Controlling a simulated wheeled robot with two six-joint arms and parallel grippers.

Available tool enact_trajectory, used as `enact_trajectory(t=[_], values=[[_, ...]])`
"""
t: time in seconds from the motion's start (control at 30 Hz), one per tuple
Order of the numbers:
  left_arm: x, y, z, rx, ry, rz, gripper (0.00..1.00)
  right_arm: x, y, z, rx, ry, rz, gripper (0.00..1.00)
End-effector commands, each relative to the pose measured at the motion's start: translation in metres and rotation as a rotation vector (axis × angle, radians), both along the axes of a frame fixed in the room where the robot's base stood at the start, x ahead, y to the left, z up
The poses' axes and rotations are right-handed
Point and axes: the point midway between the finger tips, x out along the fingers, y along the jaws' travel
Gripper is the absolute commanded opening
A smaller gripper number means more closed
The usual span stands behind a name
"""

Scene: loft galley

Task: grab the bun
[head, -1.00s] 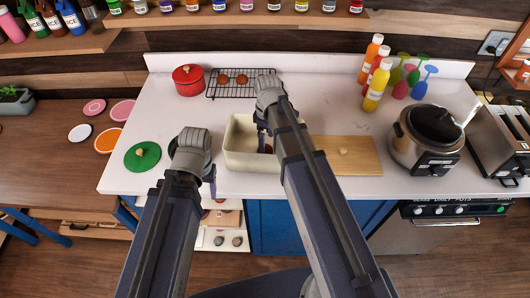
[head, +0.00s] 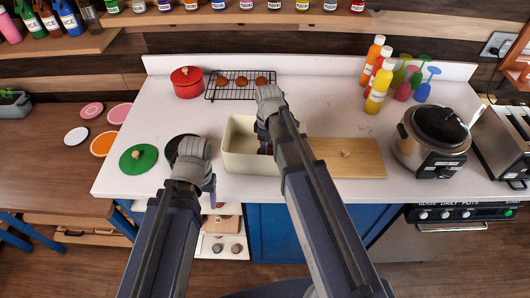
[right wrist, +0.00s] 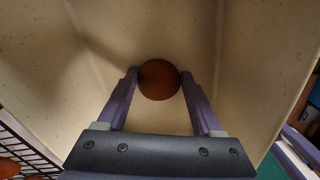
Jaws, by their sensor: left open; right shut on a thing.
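A round brown bun (right wrist: 158,80) lies between the two fingers of my right gripper (right wrist: 160,84) in the right wrist view. The gripper is shut on it, inside a cream bin (right wrist: 255,60). In the head view, my right gripper (head: 264,147) reaches into the same bin (head: 250,167); the bun is mostly hidden there by the gripper. Several brown buns show in all, with three on a black wire rack (head: 230,97) behind the bin, one of them a rack bun (head: 241,81). My left gripper (head: 209,190) is open and empty, left of the bin at the counter's front edge.
A red pot (head: 187,85) stands left of the rack. A green lid (head: 138,158) and a dark round pan (head: 176,147) lie near my left gripper. A wooden board (head: 350,165) is right of the bin. Bottles (head: 379,85) and a cooker (head: 432,135) stand farther right.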

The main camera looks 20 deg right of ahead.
Motion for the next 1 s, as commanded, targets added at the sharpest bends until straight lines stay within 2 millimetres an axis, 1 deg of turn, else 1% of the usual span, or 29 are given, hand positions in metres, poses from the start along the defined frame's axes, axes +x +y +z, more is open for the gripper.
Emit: enact_trajectory(t=[0.03,0.33,0.57,0.73,0.87,1.0], values=[[0.000,0.000,0.000,0.000,0.000,0.000,0.60,0.000,0.000,0.000,0.000,0.000,0.000,0.48],[0.000,0.000,0.000,0.000,0.000,0.000,0.60,0.000,0.000,0.000,0.000,0.000,0.000,0.14],[0.000,0.000,0.000,0.000,0.000,0.000,0.60,0.000,0.000,0.000,0.000,0.000,0.000,0.13],[0.000,0.000,0.006,0.000,0.000,0.000,0.60,0.000,0.000,0.006,0.000,0.000,0.000,0.13],[0.000,0.000,0.017,0.000,0.000,0.000,0.60,0.000,0.000,0.017,0.000,0.000,0.000,0.13],[0.000,0.000,0.035,0.000,0.000,-0.001,0.60,0.000,0.000,0.035,0.000,0.000,0.000,0.13]])
